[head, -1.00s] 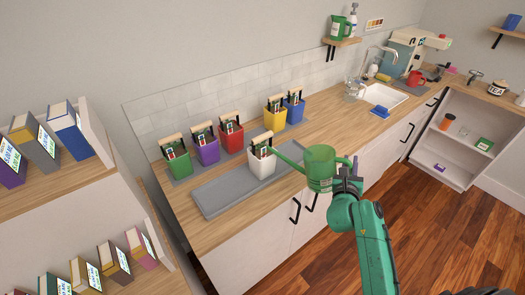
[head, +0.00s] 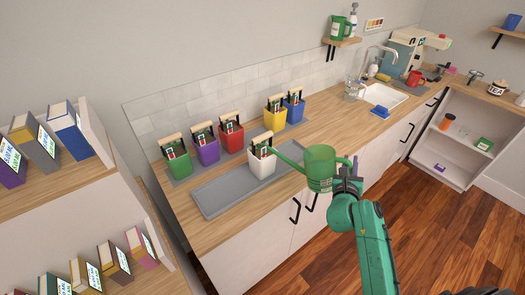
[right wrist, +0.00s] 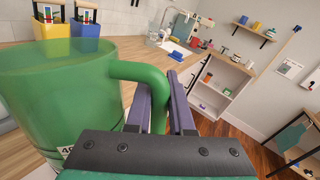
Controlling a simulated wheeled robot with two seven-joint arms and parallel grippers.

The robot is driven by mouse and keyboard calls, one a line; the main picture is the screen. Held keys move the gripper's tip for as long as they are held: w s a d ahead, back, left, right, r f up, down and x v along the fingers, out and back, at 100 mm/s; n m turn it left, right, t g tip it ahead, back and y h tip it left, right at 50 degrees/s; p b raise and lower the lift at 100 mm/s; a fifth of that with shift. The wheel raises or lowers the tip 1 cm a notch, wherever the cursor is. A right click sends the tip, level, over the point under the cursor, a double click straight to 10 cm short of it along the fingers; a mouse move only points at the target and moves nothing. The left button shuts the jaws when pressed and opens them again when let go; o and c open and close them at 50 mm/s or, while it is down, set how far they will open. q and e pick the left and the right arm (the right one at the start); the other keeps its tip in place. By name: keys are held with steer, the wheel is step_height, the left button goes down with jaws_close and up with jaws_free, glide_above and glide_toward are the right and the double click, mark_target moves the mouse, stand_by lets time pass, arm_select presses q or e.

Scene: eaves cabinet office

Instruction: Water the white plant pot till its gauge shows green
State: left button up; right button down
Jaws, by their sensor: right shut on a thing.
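My right gripper (head: 349,172) is shut on the handle of a green watering can (head: 320,168). The can is held in front of the counter edge, its spout reaching left to the top of the white pot. In the right wrist view the gripper's fingers (right wrist: 165,105) close around the can's green handle (right wrist: 140,72). I cannot see whether water flows. My left gripper is not in view.
Green (head: 178,165), purple (head: 206,151), red (head: 231,138), yellow (head: 274,117) and blue (head: 294,108) pots stand behind the grey tray (head: 215,197). A sink (head: 385,96) lies farther right. Book shelves (head: 90,178) stand at the left.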

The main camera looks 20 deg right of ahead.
steer(key=shift+r, duration=0.25)
steer(key=shift+r+p, duration=0.15)
steer(key=shift+p, duration=0.2)
steer(key=shift+w+a+r+n, duration=0.15)
steer(key=shift+r+n, duration=0.15)
steer(key=shift+r, duration=0.45)
stand_by(6.7)
